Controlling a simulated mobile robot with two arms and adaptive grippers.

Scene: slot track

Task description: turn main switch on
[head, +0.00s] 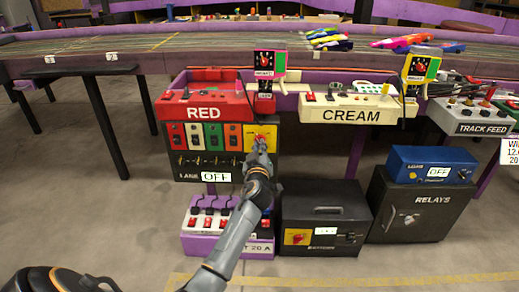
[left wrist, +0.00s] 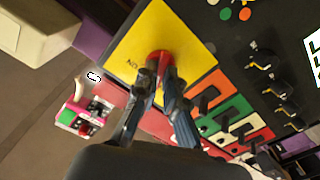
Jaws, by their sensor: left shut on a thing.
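My left gripper (head: 260,146) reaches up to the black lane panel (head: 185,165) under the red box. It is shut on a red knob (left wrist: 159,57) on a yellow plate (left wrist: 190,32), with the fingers on either side of the knob. The letters "ON" show on the plate's left part in the left wrist view. In the head view the hand partly hides the plate and knob. A white card reading "OFF" (head: 216,177) sits on the panel's lower edge. My right gripper is not in view.
Several coloured switch plates (head: 213,136) sit left of the knob. A purple power box (head: 200,246) and a black battery box (head: 326,205) with its own yellow-plated red knob (head: 297,237) stand below. The red (head: 204,92) and cream (head: 345,101) boxes overhang above.

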